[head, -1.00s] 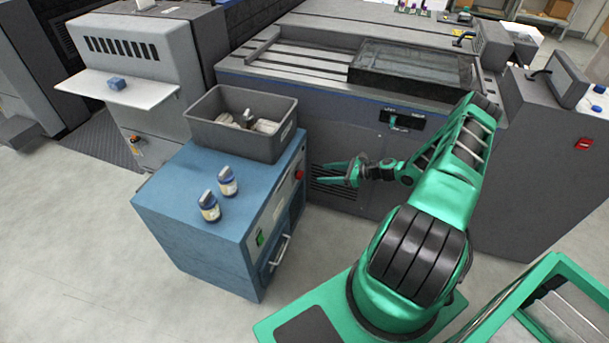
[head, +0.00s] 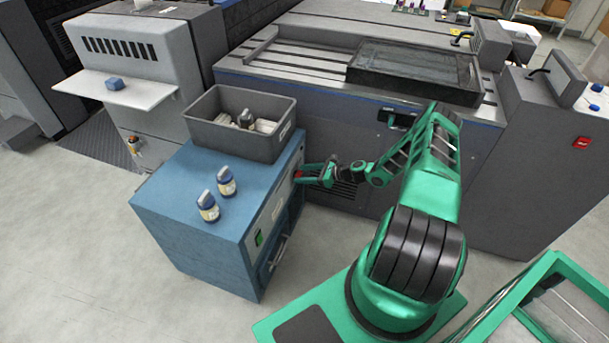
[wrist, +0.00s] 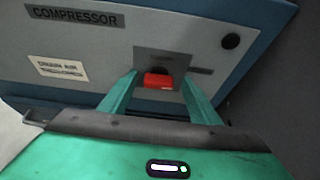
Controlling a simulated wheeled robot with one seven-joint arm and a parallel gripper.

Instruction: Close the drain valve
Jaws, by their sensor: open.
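The drain valve is most likely the red knob (wrist: 158,79) on the front panel of the blue compressor cabinet (head: 190,255).
A grey bin (head: 205,133) with several items and two small bottles (head: 208,206) stand on the cabinet. A large grey machine (head: 350,130) is behind my arm. A black round knob (wrist: 230,41) is on the panel. Floor at left front is clear.

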